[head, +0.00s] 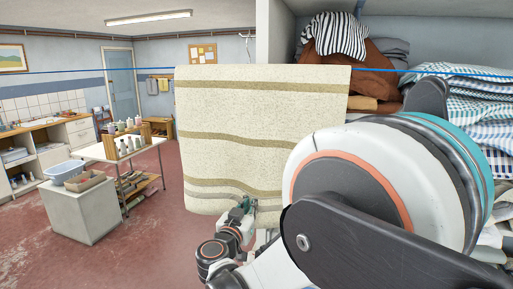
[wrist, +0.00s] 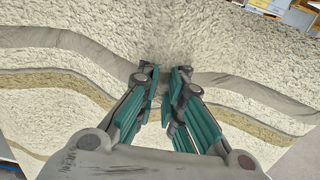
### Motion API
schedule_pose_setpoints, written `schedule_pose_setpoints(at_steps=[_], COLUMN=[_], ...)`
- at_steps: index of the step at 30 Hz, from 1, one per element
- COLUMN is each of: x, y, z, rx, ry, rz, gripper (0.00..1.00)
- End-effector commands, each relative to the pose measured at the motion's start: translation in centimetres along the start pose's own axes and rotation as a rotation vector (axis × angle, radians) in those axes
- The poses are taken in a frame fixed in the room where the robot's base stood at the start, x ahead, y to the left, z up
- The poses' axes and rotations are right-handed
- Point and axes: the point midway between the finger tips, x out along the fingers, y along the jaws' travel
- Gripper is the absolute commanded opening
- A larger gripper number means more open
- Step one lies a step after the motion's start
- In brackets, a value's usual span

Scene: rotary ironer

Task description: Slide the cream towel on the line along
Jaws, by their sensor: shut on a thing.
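The cream towel (head: 265,125) with olive-brown stripes hangs over the blue line (head: 100,70) in the middle of the head view. Its lower edge is puckered where my gripper (head: 243,205) is at its lower right part. In the wrist view the towel (wrist: 240,50) fills most of the picture and its stripes bend toward my gripper (wrist: 165,80). The fingers are close together with a fold of towel pinched between their tips. The exact grip is partly hidden by the fingers.
Shelves at the right hold folded blue checked cloths (head: 470,80) and a brown pile with a striped cloth (head: 335,35). My arm covers the lower right. At the left stand a white block with a blue basin (head: 62,172) and a table with bottles (head: 120,148). Red floor between is open.

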Motion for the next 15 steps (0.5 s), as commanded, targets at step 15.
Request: schedule_pose_setpoints(at_steps=[15], x=[-0.1], y=[-2.9], z=[0.1], rx=[0.0], ry=[0.0], rz=[-0.002], gripper=[0.0])
